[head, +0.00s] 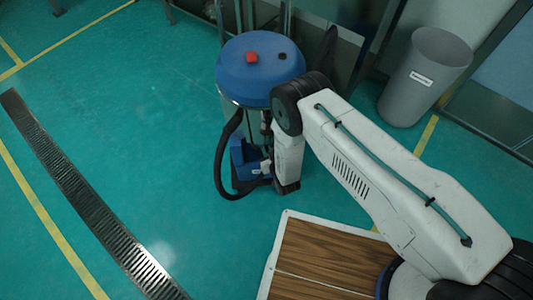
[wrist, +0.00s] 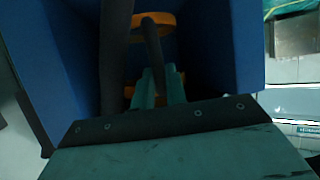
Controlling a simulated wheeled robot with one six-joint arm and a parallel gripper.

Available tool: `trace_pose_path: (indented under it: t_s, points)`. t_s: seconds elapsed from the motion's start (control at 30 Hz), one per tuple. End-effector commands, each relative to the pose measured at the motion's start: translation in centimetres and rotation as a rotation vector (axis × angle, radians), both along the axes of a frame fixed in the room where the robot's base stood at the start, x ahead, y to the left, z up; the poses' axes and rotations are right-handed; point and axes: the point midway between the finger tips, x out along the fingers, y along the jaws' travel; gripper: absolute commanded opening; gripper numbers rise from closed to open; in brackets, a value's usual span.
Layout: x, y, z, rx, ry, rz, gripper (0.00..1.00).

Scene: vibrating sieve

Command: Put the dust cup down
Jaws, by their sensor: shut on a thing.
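A blue boxy part, which I take for the dust cup (head: 243,163), is low beside the vacuum machine in the head view. In the wrist view its blue walls (wrist: 50,60) fill the left and right sides, with an orange band (wrist: 155,20) between them. My gripper (wrist: 153,85) is shut, its teal and dark parts reaching in between the blue walls. The exact contact is dark and hard to see. In the head view my wrist hangs down at the right side of the blue part. I cannot tell whether its underside touches the floor.
The blue-topped machine (head: 258,72) stands right behind, with a red button on its lid. A black hose (head: 219,160) loops down at its left. A grey bin (head: 425,77) stands at the upper right. Green floor is open at the left, crossed by a drain grate (head: 85,205).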

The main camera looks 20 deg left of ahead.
Motion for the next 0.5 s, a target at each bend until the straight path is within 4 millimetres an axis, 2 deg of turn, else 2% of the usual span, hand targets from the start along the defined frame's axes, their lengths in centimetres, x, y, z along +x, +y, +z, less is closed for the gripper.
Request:
trace_pose_path:
  t_s: [0.1,0.23,0.33,0.5]
  points:
    - [1.0,0.8,0.1,0.003,-0.003,0.001,0.0]
    - [0.8,0.7,-2.3,-0.002,0.001,0.001,0.0]
    - [0.8,0.8,-3.3,0.0,0.0,0.001,0.0]
    - [0.9,0.8,-3.5,0.002,-0.001,0.001,0.0]
